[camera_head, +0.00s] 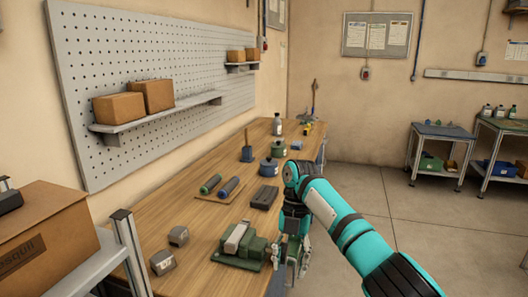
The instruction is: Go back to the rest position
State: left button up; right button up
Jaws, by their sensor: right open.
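My right gripper (290,263) hangs pointing down at the right edge of the wooden workbench (190,262). It is open, beside the right end of a green device with a grey top part (240,246). I cannot tell whether the gripper touches this device. My teal right arm comes in from the lower right and hides part of the bench edge. My left gripper is out of view.
A pegboard (150,60) with shelved boxes is behind. The floor (400,215) at right is clear.

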jog(key=s+d+f+m+t+y, duration=0.2)
jog(key=f+m, duration=0.7)
jog(key=f, duration=1.6)
jog(key=s+d+f+m+h, duration=0.15)
jog(key=s+f+m, duration=0.25)
jog(key=s+f, duration=0.5)
jog(key=s+d+f+m, duration=0.3)
jog(key=s+f+m, duration=0.15)
jog(key=f, duration=0.75)
jog(key=s+d+f+m+t, duration=0.1)
jog(key=s+d+f+m, duration=0.15)
jog(key=s+f, duration=0.4)
jog(key=s+d+f+m, duration=0.25)
jog(key=s+f, duration=0.25)
jog(key=s, duration=0.3)
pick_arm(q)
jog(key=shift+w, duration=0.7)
pick_arm(e)
jog(key=s+d+f+m, duration=0.1)
jog(key=s+d+m, duration=0.1)
jog(key=s, duration=0.5)
jog(key=s+d+f+m+t+h, duration=0.1)
jog(key=s+d+f+m, duration=0.1)
jog(key=s, duration=0.6)
jog(key=s+d+f+m, duration=0.1)
jog(key=s+f+m, duration=0.1)
jog(key=s, duration=0.6)
jog(key=shift+s+d+m+h, duration=0.25)
jog(key=shift+d+m+h, duration=0.15)
jog(key=shift+m, duration=0.25)
